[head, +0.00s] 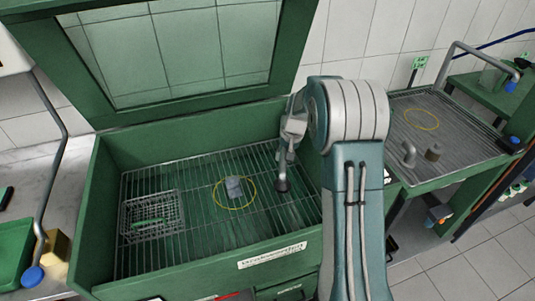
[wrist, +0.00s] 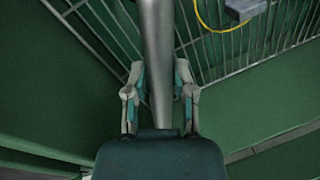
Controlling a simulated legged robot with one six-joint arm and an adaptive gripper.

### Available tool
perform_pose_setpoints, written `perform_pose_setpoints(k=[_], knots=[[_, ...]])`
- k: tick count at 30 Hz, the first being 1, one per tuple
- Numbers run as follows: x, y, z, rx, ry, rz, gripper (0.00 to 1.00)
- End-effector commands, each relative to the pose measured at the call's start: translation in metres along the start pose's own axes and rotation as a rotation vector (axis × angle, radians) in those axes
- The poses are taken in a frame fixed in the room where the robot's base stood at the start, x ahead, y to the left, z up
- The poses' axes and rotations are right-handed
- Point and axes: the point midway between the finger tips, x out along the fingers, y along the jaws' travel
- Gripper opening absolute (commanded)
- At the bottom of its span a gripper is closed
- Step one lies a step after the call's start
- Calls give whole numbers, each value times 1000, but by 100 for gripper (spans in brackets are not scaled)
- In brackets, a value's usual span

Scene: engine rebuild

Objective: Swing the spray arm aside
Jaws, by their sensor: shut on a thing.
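The spray arm (head: 283,168) is a grey pipe with a dark end, inside the open green washer cabinet (head: 105,215) on its right side, above the wire rack (head: 195,214). In the wrist view the grey pipe (wrist: 159,40) runs up the middle between both fingers. My gripper (wrist: 160,72) is shut on it. In the head view my gripper (head: 291,128) is at the pipe's upper part, partly hidden by my arm. How the pipe joins the cabinet is hidden.
A wire basket (head: 152,216) sits at the rack's left. A grey block (head: 233,187) lies within a yellow ring (head: 217,197) near the middle. The green lid (head: 85,90) stands open behind. A tray bench (head: 455,145) with another yellow ring is at right.

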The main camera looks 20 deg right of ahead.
Motion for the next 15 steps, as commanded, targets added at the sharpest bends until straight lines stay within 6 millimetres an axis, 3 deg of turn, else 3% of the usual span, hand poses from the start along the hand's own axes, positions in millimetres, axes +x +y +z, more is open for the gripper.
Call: perform_pose_setpoints(k=[6,15], knots=[[-2,33,1,-131,-43,0,0],[-6,54,-3,-227,-64,0,0]])
